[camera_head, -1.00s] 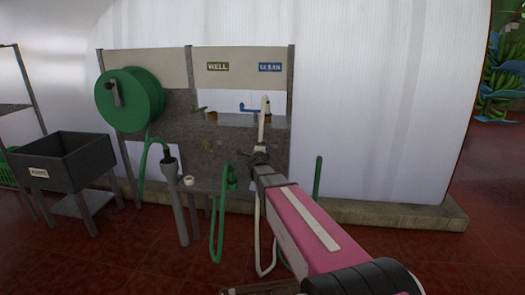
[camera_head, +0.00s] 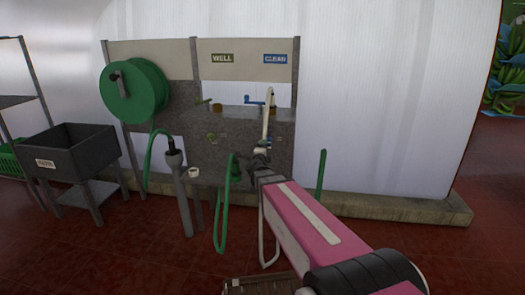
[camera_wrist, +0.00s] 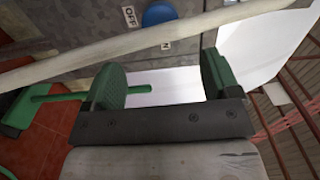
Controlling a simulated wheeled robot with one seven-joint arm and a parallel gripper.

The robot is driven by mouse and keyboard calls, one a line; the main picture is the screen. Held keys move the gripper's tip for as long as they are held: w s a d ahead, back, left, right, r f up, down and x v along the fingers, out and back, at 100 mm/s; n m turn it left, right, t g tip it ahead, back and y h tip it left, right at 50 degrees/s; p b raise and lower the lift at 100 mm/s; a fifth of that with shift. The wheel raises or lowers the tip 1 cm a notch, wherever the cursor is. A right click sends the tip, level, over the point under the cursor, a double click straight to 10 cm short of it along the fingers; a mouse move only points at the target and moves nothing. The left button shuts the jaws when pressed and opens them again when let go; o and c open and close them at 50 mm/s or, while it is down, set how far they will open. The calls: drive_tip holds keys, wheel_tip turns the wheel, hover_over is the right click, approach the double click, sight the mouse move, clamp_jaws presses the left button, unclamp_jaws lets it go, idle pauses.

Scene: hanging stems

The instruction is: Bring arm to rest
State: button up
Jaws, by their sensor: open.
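My gripper (camera_wrist: 165,80) is open, with its two green-padded fingers apart and nothing seen between them. In the head view my gripper (camera_head: 260,158) is in front of the grey tap panel (camera_head: 275,132), below the CLEAN sign (camera_head: 279,59). My pink arm reaches to it from the lower right. A pale hose (camera_wrist: 140,38) crosses just beyond the fingertips in the wrist view; touching or apart cannot be told. A blue round part (camera_wrist: 158,14) sits beside an OFF label (camera_wrist: 129,16). My gripper hides part of the panel in the head view.
A green hose reel (camera_head: 135,92) hangs at the left, above a grey pipe (camera_head: 179,190). A dark bin (camera_head: 75,155) stands farther left. A green hose loop (camera_head: 219,225) hangs under the panel. A wooden crate (camera_head: 250,284) sits at the bottom. Floor right of the panel is mostly clear.

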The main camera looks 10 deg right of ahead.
drive_tip(key=s+a+f+n+g+y, duration=0.55)
drive_tip(key=s+f+n+y, duration=0.35)
drive_tip(key=n, duration=0.5)
drive_tip(key=s+d+f+n+g+h, duration=0.1)
drive_tip(key=s+d+f+n+g, duration=0.2)
drive_tip(key=s+g, duration=0.3)
drive_tip(key=s+d+f+n+g+h, duration=0.2)
drive_tip(key=s+d+f+n+g, duration=0.2)
drive_tip(key=s, duration=0.8)
wheel_tip(320, 180, down, 3)
drive_tip(key=shift+d+r+g, duration=0.2)
drive_tip(key=shift+d+g, duration=0.65)
drive_tip(key=shift+d, duration=0.1)
